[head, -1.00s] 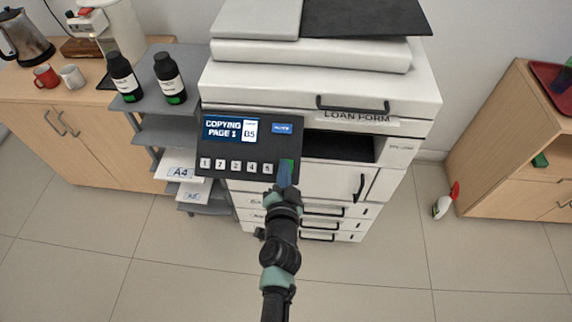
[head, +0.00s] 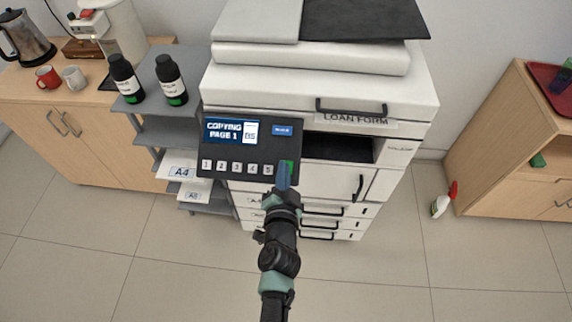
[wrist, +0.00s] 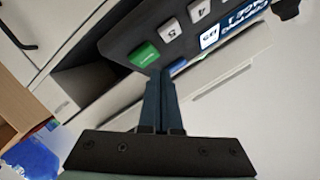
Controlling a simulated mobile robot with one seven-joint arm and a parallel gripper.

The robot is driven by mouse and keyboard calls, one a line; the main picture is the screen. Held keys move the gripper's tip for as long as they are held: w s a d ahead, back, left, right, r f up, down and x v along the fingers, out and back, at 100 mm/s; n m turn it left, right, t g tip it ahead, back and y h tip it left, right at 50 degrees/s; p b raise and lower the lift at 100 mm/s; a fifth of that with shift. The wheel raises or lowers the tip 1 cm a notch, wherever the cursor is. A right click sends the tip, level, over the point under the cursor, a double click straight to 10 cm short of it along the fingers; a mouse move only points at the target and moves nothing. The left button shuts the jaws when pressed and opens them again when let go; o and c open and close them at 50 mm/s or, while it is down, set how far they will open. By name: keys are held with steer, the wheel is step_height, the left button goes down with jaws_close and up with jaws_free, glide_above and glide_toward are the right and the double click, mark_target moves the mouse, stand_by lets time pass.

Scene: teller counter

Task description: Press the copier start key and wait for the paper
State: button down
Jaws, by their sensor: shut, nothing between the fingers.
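The copier (head: 320,90) is a large white machine with a dark control panel (head: 222,172) on its front left. The panel's screen (head: 230,130) reads "COPYING PAGE 1" and "B5". The green start key (head: 288,166) is at the panel's lower right, partly hidden by my gripper in the head view; in the wrist view the green key (wrist: 144,55) shows just beyond the fingertips. My gripper (head: 283,168) is shut and empty, its tips close to the key; I cannot tell whether they touch. The output slot (head: 340,148) looks dark, with no paper visible in it.
A grey shelf (head: 150,132) left of the copier holds two dark bottles (head: 172,80) and paper stacks marked A4 (head: 180,172) and A5. A spray bottle (head: 443,203) stands on the floor at right, by a wooden cabinet (head: 500,150). The front floor is clear.

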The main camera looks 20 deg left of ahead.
steer(key=shift+s+d+r+p, duration=0.1)
steer(key=shift+s+r+p, duration=0.3)
steer(key=shift+r+p, duration=0.2)
steer(key=shift+s+d+r+p, duration=0.15)
steer(key=shift+s+r+p, duration=0.25)
steer(key=shift+r, duration=0.35)
steer(key=shift+s+d+r+p, duration=0.1)
steer(key=shift+s+r+p, duration=0.25)
steer(key=shift+r+p, duration=0.3)
steer(key=w+d+r+n+t, duration=0.2)
steer(key=r, duration=1.1)
steer(key=w+d+r+n+t, duration=0.1)
steer(key=w+d+r+t, duration=0.1)
steer(key=r, duration=1)
steer(key=w+d+r+n+t, duration=0.2)
steer(key=r, duration=1.1)
steer(key=s+d+r+t+h, duration=0.1)
steer(key=s+d+r+t, duration=0.1)
steer(key=s+r, duration=0.3)
steer(key=s+d+r+t+h, duration=0.2)
steer(key=s+d+r, duration=0.2)
steer(key=r, duration=0.7)
steer(key=s+d+r+t+h, duration=0.2)
steer(key=s+d+r, duration=0.2)
steer(key=s+r, duration=0.3)
step_height(320, 180, up, 2)
steer(key=shift+s+r+m+t, duration=0.1)
steer(key=shift+s+m+t, duration=0.1)
steer(key=shift+m+t, duration=0.15)
steer(key=shift+a, duration=0.1)
